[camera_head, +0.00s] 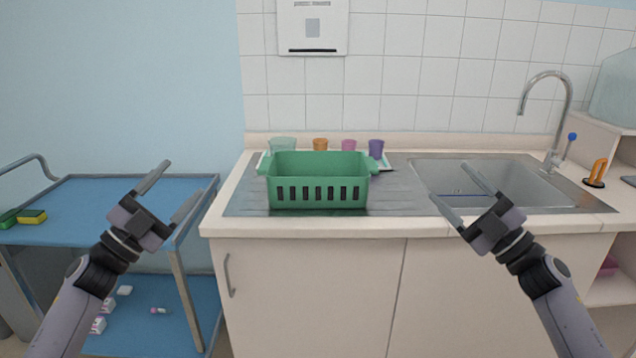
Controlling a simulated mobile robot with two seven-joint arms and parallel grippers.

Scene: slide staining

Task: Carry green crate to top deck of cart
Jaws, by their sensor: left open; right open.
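The green crate (318,167) sits upright on the grey drainboard of the counter, left of the sink. It has slots along its front and a handle tab at each side; its inside floor is hidden. The cart (120,190) stands at the left, with a blue top deck and a lower blue shelf. My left gripper (172,192) is open and empty, in front of the cart's right part and left of the crate. My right gripper (455,190) is open and empty, right of the crate and in front of the sink. Neither touches the crate.
Several cups, including a purple one (376,148), stand on a white tray behind the crate. A yellow and green sponge (32,216) lies at the deck's left; the rest of the deck looks clear. The sink (490,185) has a tall faucet (562,120). Small items lie on the lower shelf.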

